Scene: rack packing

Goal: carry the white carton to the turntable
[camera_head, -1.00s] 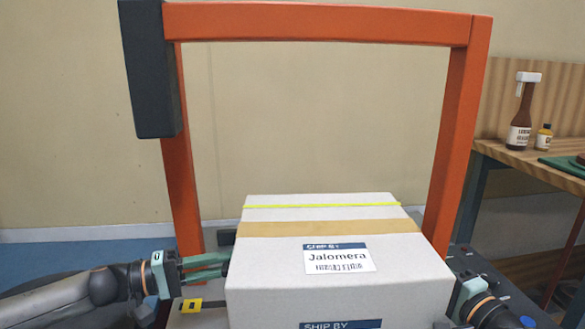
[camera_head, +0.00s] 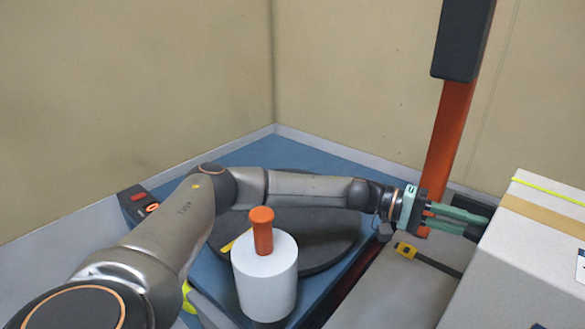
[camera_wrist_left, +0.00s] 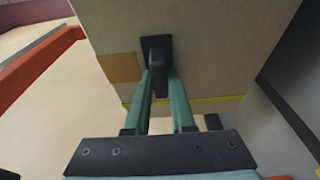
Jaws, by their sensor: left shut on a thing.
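The white carton (camera_head: 520,265) is at the right edge of the head view, cut off by the frame, with tan tape and a yellow strap across its top. My left gripper (camera_head: 484,224) is shut on a black handle on the carton's near-left side. In the left wrist view the green fingers (camera_wrist_left: 160,75) close around this black handle (camera_wrist_left: 157,46) on the carton's face (camera_wrist_left: 210,50). My right gripper is out of view.
The white roll (camera_head: 265,280) with an orange handle stands in front of the turntable. An orange post (camera_head: 450,140) with a dark box rises behind my left gripper. A small dark box with a red button (camera_head: 139,198) is at the left. Walls close the corner behind.

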